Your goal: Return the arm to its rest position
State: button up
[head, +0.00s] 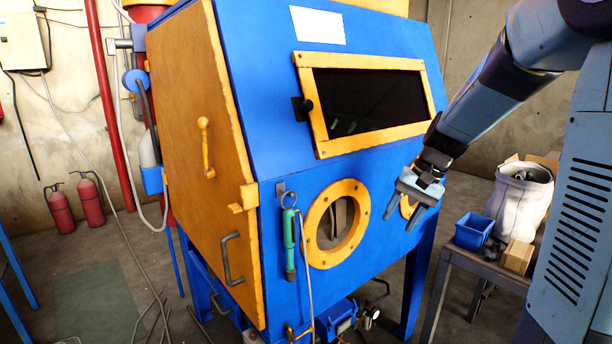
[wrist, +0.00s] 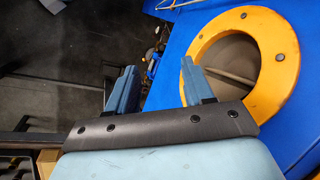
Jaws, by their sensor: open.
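My gripper (head: 408,212) hangs in front of the right part of the blue blaster cabinet (head: 275,120). Its fingers are apart with nothing between them. In the wrist view, both fingers (wrist: 160,88) are spread, and a yellow porthole ring (wrist: 240,18) lies beyond the right finger. My arm comes in from the upper right and slopes down to the gripper. In the head view the gripper partly covers the right yellow ring. I cannot tell the exact gap between gripper and cabinet.
The left porthole ring (head: 312,238) is uncovered. The cabinet's yellow side door (head: 190,110) faces left. Fire extinguishers (head: 92,202) stand by the left wall.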

jog(key=s+r+n+t+h, duration=0.1)
jog(key=s+r, duration=0.3)
jog(key=s, duration=0.6)
jog(key=s+d+r+n+t+h, duration=0.1)
jog(key=s+r+n+t+h, duration=0.1)
jog(key=s, duration=0.9)
jog(key=shift+d+r+t+h, duration=0.25)
jog(key=shift+r+t+h, duration=0.55)
jog(key=shift+t, duration=0.4)
jog(key=shift+w+r, duration=0.1)
jog(key=shift+c, duration=1.1)
